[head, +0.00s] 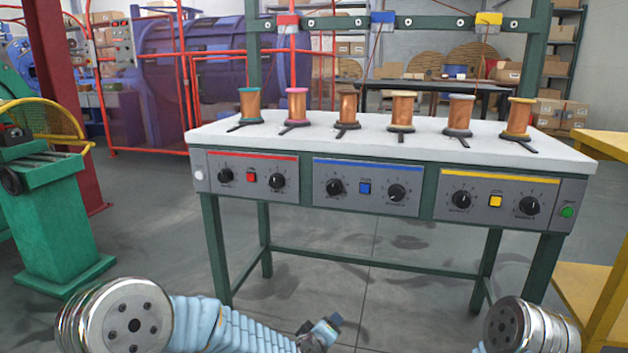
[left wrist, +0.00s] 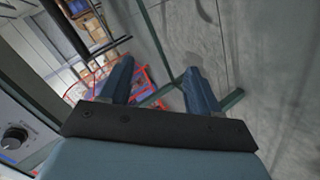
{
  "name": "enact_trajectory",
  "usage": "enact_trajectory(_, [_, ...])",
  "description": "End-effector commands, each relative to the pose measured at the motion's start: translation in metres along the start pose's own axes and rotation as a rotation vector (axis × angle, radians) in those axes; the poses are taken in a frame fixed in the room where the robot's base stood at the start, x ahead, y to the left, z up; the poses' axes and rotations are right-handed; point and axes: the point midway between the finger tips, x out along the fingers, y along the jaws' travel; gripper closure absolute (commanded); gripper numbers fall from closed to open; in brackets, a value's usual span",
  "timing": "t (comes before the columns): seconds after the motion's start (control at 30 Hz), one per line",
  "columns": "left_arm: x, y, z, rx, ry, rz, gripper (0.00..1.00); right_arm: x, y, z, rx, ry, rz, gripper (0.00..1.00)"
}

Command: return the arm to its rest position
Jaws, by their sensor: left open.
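My left arm comes in from the left along the bottom of the head view, low in front of the table. My left gripper (head: 325,328) is small at its end, near the bottom middle and below the table top. In the left wrist view the left gripper (left wrist: 160,75) shows two blue fingers spread apart with nothing between them. The wrist view is tilted, with floor and table legs beyond the fingers. Of my right arm only a metal-ringed joint shows at the bottom right of the head view. My right gripper is outside both views.
A white-topped table (head: 385,141) with a green frame stands ahead, bearing several copper wire spools. Its front has a red panel (head: 252,178), a blue panel (head: 365,187) and a yellow panel (head: 490,199) with knobs. A green machine (head: 55,225) stands left, a yellow bench (head: 597,145) right.

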Motion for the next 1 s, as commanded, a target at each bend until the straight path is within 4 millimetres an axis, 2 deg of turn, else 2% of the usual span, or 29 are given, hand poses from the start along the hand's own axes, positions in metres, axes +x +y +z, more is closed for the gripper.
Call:
enact_trajectory(0.03, [0.002, -0.046, 0.008, 0.048, -0.053, -0.069, 0.38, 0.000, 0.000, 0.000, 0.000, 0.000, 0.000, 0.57])
enact_trajectory(0.13, [-0.008, -0.131, 0.030, 0.145, -0.186, -0.187, 0.38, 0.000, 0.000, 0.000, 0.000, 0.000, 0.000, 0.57])
enact_trajectory(0.2, [-0.024, -0.185, 0.048, 0.198, -0.290, -0.257, 0.38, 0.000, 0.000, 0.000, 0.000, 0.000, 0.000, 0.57])
enact_trajectory(0.3, [-0.055, -0.247, 0.074, 0.250, -0.436, -0.335, 0.38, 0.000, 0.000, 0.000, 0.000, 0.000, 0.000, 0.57])
enact_trajectory(0.4, [-0.090, -0.294, 0.100, 0.280, -0.575, -0.388, 0.38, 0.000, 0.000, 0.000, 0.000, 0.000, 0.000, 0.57])
enact_trajectory(0.53, [-0.140, -0.339, 0.132, 0.297, -0.750, -0.430, 0.38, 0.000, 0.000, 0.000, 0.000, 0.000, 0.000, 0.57])
enact_trajectory(0.6, [-0.169, -0.348, 0.143, 0.300, -0.833, -0.439, 0.38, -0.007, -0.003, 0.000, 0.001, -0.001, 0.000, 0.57])
enact_trajectory(0.63, [-0.174, -0.330, 0.132, 0.307, -0.822, -0.433, 0.38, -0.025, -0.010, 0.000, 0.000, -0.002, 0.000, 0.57])
enact_trajectory(0.7, [-0.182, -0.313, 0.123, 0.308, -0.820, -0.432, 0.38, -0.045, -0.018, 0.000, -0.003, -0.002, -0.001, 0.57])
enact_trajectory(1.0, [-0.220, -0.250, 0.090, 0.312, -0.824, -0.429, 0.38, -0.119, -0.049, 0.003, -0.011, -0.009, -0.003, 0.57])
